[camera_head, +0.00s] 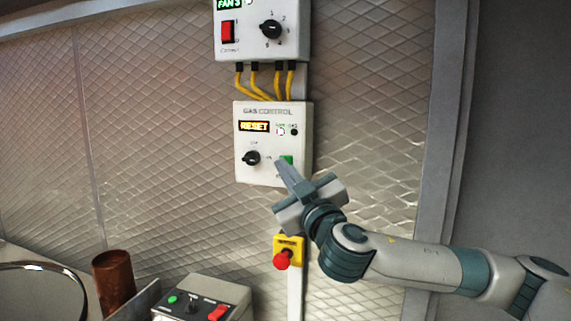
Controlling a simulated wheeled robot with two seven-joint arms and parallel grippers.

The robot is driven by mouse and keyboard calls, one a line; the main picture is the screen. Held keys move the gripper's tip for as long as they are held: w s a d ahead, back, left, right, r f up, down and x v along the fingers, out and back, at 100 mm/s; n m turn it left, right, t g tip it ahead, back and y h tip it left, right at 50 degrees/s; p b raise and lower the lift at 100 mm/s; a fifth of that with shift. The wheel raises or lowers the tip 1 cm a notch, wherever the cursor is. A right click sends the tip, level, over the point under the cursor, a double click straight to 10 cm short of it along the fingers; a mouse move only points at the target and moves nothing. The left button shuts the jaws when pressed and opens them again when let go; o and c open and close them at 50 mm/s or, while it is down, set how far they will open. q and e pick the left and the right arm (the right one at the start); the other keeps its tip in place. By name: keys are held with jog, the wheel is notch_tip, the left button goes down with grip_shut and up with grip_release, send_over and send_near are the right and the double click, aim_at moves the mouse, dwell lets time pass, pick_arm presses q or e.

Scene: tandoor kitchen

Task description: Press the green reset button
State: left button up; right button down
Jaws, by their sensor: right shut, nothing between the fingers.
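The green reset button (287,160) sits at the lower right of the white gas control box (273,115) on the wall. The box's display (255,126) reads RESET, and a black knob (251,158) is left of the button. My right gripper (281,165) is shut and empty, its fingertips at the button's lower left edge and covering part of it. I cannot tell whether the tips touch the button. My left gripper is not in view.
A fan control box (250,50) hangs above, joined by yellow cables (262,82). A red emergency knob on a yellow plate (290,244) is below my right gripper. A grey switch box (205,293) and a brown cylinder (113,285) stand lower left.

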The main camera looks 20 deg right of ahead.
jog(key=shift+w+d, duration=0.2)
jog(key=shift+w, duration=0.15)
dwell(0.7)
jog(key=shift+s, duration=0.1)
jog(key=shift+s+a+b, duration=0.4)
jog(key=shift+s+a, duration=0.05)
jog(key=shift+s, duration=0.15)
dwell(0.3)
jog(key=shift+s+a, duration=0.7)
jog(key=shift+s, duration=0.35)
jog(key=shift+s+a, duration=0.7)
jog(key=shift+s, duration=0.35)
